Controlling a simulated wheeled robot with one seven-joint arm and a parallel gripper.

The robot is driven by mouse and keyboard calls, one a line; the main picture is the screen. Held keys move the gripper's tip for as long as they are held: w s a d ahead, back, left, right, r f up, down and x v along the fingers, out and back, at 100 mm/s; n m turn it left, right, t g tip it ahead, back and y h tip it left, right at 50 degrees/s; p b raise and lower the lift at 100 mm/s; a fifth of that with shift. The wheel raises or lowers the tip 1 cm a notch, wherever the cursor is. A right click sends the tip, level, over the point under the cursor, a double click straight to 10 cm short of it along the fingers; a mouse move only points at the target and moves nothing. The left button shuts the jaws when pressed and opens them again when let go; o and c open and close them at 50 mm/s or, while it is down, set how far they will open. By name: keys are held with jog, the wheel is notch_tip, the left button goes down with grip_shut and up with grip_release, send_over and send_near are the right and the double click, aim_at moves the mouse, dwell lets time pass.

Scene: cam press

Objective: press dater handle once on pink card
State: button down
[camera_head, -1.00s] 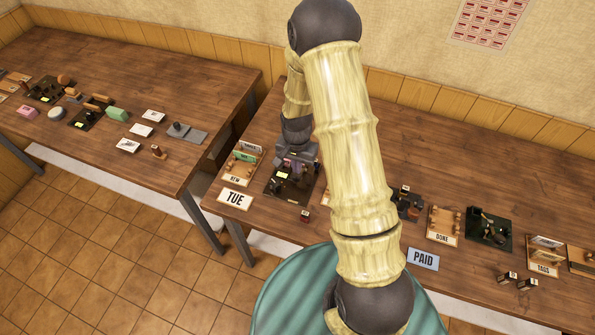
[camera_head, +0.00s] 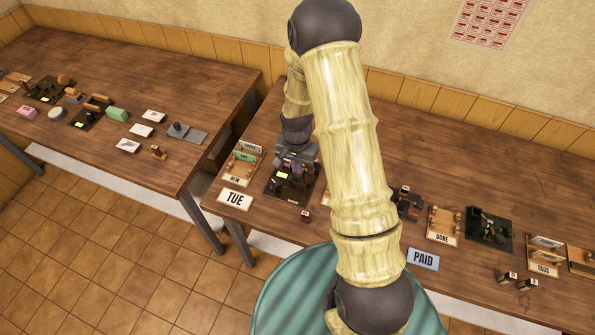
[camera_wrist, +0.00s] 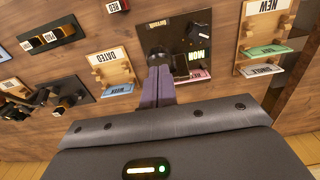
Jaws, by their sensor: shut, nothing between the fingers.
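The dater stands on a dark plate (camera_head: 277,197) near the front left of the right table. A pink card (camera_wrist: 200,75) shows at the plate's edge, partly hidden by my gripper. My gripper (camera_wrist: 158,72) is shut and empty, with its purple-grey fingers over the plate, beside the dater. Contact with the handle cannot be told. In the head view my gripper (camera_head: 294,164) is above the dater and covers part of it.
Another table stands left, across a gap.

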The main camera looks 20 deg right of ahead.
jog(key=shift+f+b, duration=1.55)
jog(key=shift+f, duration=0.55)
jog(key=shift+r+p, duration=1.65)
jog(key=shift+r, duration=0.7)
jog(key=shift+r+p, duration=1.75)
jog(key=shift+r, duration=0.7)
jog(key=s+r+n+t+b, duration=0.2)
jog(key=s+r+n+b, duration=0.3)
jog(key=s+r, duration=0.8)
jog(key=shift+s+n+t, duration=0.3)
jog(key=shift+s+n, duration=0.45)
jog(key=shift+n, duration=0.35)
jog(key=shift+d, duration=0.1)
